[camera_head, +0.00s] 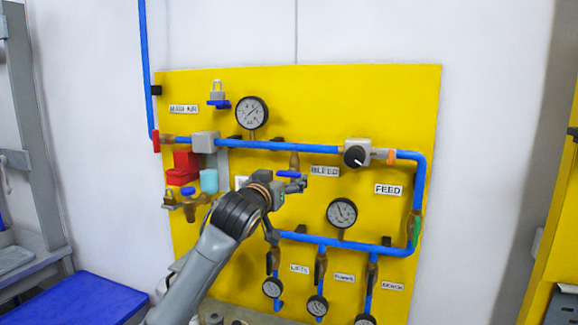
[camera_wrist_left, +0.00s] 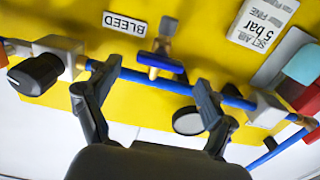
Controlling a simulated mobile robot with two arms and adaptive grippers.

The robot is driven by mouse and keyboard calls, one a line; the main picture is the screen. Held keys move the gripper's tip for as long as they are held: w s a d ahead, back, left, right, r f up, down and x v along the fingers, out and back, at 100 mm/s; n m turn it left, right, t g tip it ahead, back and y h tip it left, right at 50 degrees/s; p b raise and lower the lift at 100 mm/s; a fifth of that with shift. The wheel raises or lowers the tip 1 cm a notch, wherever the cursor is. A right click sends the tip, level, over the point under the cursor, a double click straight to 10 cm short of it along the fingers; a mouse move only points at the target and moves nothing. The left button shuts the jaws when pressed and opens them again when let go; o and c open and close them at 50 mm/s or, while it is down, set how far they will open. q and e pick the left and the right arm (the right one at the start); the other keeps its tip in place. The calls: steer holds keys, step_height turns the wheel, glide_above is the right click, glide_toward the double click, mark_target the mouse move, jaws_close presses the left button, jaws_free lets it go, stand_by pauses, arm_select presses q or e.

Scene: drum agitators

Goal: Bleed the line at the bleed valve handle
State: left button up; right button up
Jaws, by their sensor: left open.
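The bleed valve has a blue handle (camera_head: 292,174) on a brass body below the main blue pipe, left of the BLEED label (camera_head: 324,171). The handle lies about level. In the left wrist view the blue handle (camera_wrist_left: 160,62) and its brass stem show ahead of the fingers, between their lines. My left gripper (camera_head: 290,186) is just below the handle in the head view. In the left wrist view the left gripper (camera_wrist_left: 155,80) is open, with nothing in it. Contact with the handle does not show. My right gripper is not in view.
The yellow panel (camera_head: 300,85) carries a blue pipe (camera_head: 270,145), gauges and a black FEED knob (camera_head: 355,157) to the right. A blue bench (camera_head: 80,300) stands lower left.

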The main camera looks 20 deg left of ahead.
mark_target(287, 174)
arm_select(q)
steer(key=shift+w+p, duration=0.8)
steer(key=shift+w, duration=1.6)
steer(key=c, duration=1.2)
